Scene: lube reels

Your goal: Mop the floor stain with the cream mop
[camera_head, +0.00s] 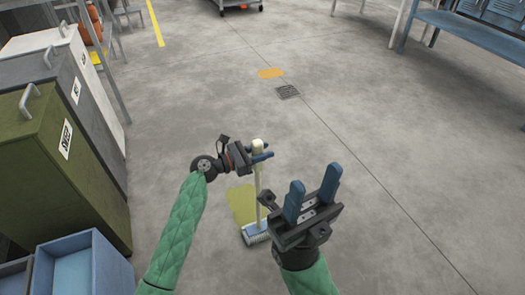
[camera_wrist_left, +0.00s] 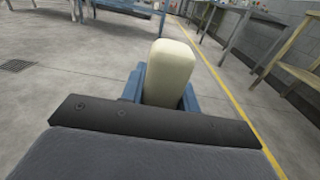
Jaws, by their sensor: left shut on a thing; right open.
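The cream mop (camera_head: 258,185) stands roughly upright on the floor in the head view, its pale head (camera_head: 255,234) down at the stain's lower right edge. My left gripper (camera_head: 262,154) is shut on the top of the mop's handle. In the left wrist view the cream handle end (camera_wrist_left: 168,72) sits between the blue fingers. The yellow-green floor stain (camera_head: 241,202) lies left of the mop's shaft, and the mop head covers or borders part of it. My right gripper (camera_head: 313,198) is open and empty, to the right of the mop.
Green, grey and white bins (camera_head: 40,145) stand along the left, with blue crates (camera_head: 85,265) at lower left. An orange patch (camera_head: 270,73) and a drain grate (camera_head: 287,91) lie farther off. A blue workbench (camera_head: 470,35) is at upper right. The floor right of me is clear.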

